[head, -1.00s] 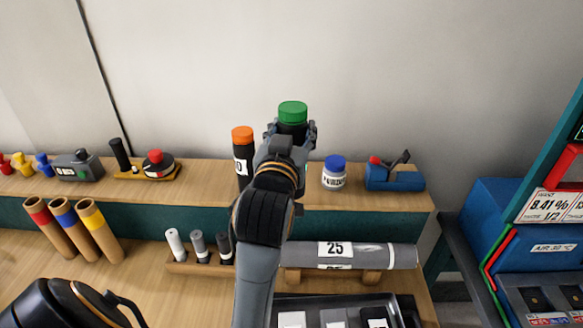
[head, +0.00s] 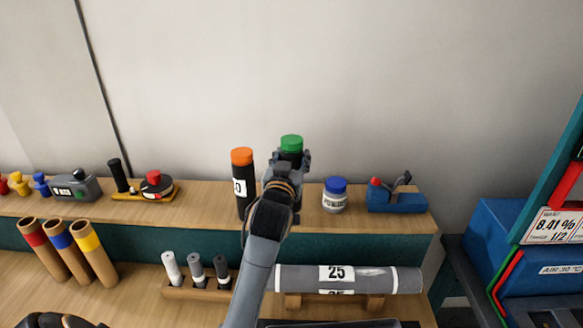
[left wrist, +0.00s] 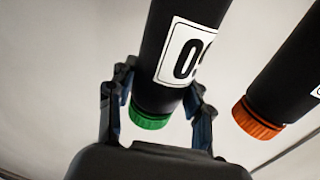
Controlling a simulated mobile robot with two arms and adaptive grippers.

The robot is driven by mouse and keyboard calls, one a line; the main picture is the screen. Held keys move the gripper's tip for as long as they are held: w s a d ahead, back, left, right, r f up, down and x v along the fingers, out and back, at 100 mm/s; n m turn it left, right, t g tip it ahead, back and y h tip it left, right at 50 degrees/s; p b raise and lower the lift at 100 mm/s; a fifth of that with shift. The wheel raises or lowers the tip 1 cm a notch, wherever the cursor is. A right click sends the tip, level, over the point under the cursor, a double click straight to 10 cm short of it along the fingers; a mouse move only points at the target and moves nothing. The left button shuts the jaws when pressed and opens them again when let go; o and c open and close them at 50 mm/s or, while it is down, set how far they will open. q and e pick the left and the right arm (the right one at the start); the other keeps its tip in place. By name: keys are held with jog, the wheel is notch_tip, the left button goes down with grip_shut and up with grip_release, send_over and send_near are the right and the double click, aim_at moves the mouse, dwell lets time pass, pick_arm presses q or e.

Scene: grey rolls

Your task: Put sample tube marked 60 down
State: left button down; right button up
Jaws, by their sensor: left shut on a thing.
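A black tube with a green cap (head: 291,144) is upright over the back shelf (head: 110,212). My left gripper (head: 290,162) is shut on it just below the cap. In the left wrist view the same tube (left wrist: 190,45) sits between the fingers (left wrist: 158,98), with its white label upside down and only partly readable. My arm hides its base in the head view, so I cannot tell whether it touches the shelf.
A black tube with an orange cap (head: 243,168) stands close to the left. A white jar with a blue lid (head: 335,195) and a blue tool (head: 397,198) are to the right. A grey roll marked 25 (head: 380,279) lies on a stand below.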

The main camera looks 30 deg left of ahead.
pick_arm(q)
notch_tip(320, 180, down, 3)
jog(key=shift+a+f+p, duration=0.1)
jog(key=shift+f+p, duration=0.05)
jog(key=shift+p, duration=0.35)
jog(key=shift+f, duration=0.15)
jog(key=c, duration=0.6)
grip_release()
